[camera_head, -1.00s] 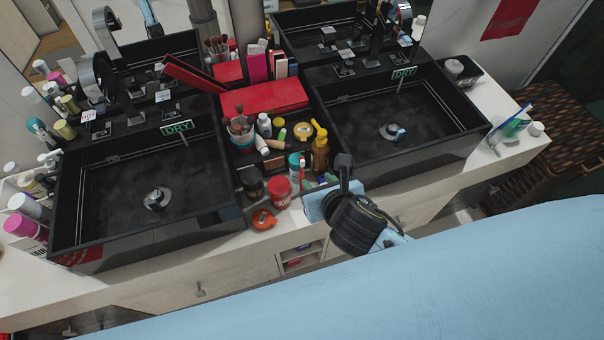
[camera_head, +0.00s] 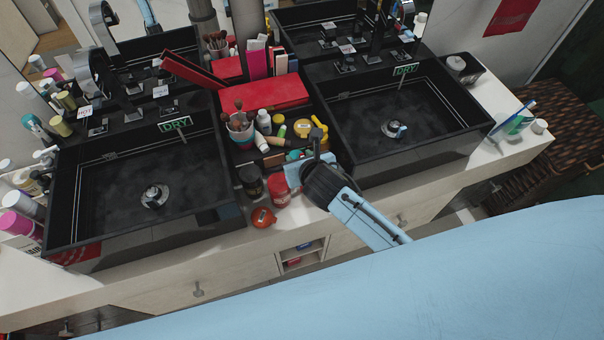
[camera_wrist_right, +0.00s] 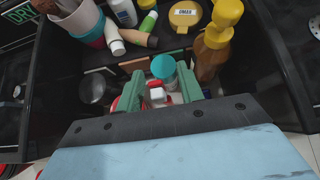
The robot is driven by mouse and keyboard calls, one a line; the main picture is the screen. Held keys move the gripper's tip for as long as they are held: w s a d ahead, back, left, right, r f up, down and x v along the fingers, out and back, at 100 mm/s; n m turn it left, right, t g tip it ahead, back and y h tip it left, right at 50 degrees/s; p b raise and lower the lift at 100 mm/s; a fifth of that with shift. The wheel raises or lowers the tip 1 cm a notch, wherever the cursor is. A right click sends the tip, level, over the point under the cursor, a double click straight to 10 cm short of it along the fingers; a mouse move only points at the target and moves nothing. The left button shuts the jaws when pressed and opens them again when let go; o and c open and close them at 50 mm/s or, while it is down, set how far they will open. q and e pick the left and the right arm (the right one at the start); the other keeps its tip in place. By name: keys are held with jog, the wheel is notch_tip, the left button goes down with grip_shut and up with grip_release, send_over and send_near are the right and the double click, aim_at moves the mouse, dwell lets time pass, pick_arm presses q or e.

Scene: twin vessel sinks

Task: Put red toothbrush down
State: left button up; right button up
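My right gripper (camera_head: 308,162) is over the front of the middle shelf unit, between the two black sinks. In the right wrist view its two green fingers (camera_wrist_right: 160,88) stand apart. A small red-and-white piece (camera_wrist_right: 157,94) shows in the gap, with space on both sides; it may be part of the red toothbrush, but I cannot tell for sure. A turquoise-lidded container (camera_wrist_right: 164,68) is just beyond the fingertips. My left gripper is not in view.
A yellow pump bottle (camera_wrist_right: 215,42) stands close to the right finger. A brush cup (camera_head: 241,132) is behind. Black sinks (camera_head: 150,190) flank the unit.

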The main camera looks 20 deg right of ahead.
jog(key=shift+w, duration=0.1)
grip_shut()
dwell(0.4)
